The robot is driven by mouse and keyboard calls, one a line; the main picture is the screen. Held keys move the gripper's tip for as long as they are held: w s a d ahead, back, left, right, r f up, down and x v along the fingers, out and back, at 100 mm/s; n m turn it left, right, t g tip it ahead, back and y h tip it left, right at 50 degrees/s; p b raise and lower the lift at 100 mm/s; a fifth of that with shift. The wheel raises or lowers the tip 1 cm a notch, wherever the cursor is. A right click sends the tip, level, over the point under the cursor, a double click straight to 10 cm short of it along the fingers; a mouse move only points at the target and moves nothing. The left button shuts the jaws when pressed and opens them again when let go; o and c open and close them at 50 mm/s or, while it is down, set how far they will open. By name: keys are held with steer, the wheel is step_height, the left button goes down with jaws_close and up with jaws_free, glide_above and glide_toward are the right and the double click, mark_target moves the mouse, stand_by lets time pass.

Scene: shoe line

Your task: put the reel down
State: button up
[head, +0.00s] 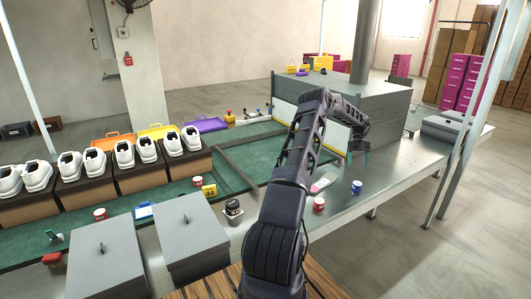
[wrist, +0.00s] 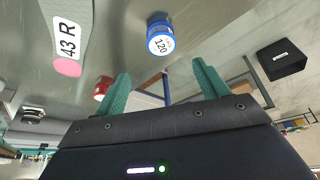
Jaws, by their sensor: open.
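A blue reel (head: 357,187) stands on the grey metal bench top (head: 400,170). In the wrist view the blue reel (wrist: 160,42) carries a white label reading 120. A red reel (head: 319,204) stands to its left, and it also shows in the wrist view (wrist: 103,88). My gripper (head: 358,158) is open, with its two teal fingertips apart. In the wrist view nothing shows between the fingers (wrist: 160,85), and the blue reel lies beyond them, apart from both.
A pale insole marked 43 R (wrist: 68,38) with a pink end lies near the reels. Grey lidded boxes (head: 105,265) stand at front left. White shoes (head: 124,154) sit on brown boxes along the green line. A grey block (head: 385,100) rises behind my arm. The bench right of the blue reel is clear.

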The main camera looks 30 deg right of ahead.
steer(key=w+a+r+n+t, duration=0.1)
steer(key=w+a+r+n, duration=0.3)
steer(key=a+r, duration=0.45)
steer(key=w+a+r+n+t+h, duration=0.1)
steer(key=w+a+r+n, duration=0.4)
steer(key=a+r, duration=0.4)
steer(key=w+a+r+n+t, duration=0.1)
steer(key=w+a+r+n, duration=0.3)
steer(key=a+r, duration=0.45)
steer(key=a+r+n, duration=0.3)
steer(key=a, duration=0.4)
steer(key=a+r+n, duration=0.2)
steer(key=a+n, duration=0.1)
steer(key=a, duration=0.4)
steer(key=s+a+r+n+t+h, duration=0.1)
steer(key=s+a+r+n+t, duration=0.15)
steer(key=s+a+n, duration=0.65)
steer(key=a+r+n+t, duration=0.1)
steer(key=a+r+n, duration=0.15)
steer(key=a, duration=1.25)
steer(key=s+a+f+n+t, duration=0.1)
steer(key=s+a+f+n, duration=0.3)
steer(key=s+a+n, duration=0.8)
steer(key=s+a, duration=0.2)
steer(key=s, duration=0.2)
steer(key=shift+s+a+t, duration=0.15)
steer(key=shift+a+t, duration=0.15)
steer(key=shift+t, duration=0.05)
steer(key=shift+o, duration=0.5)
steer(key=shift+r, duration=0.1)
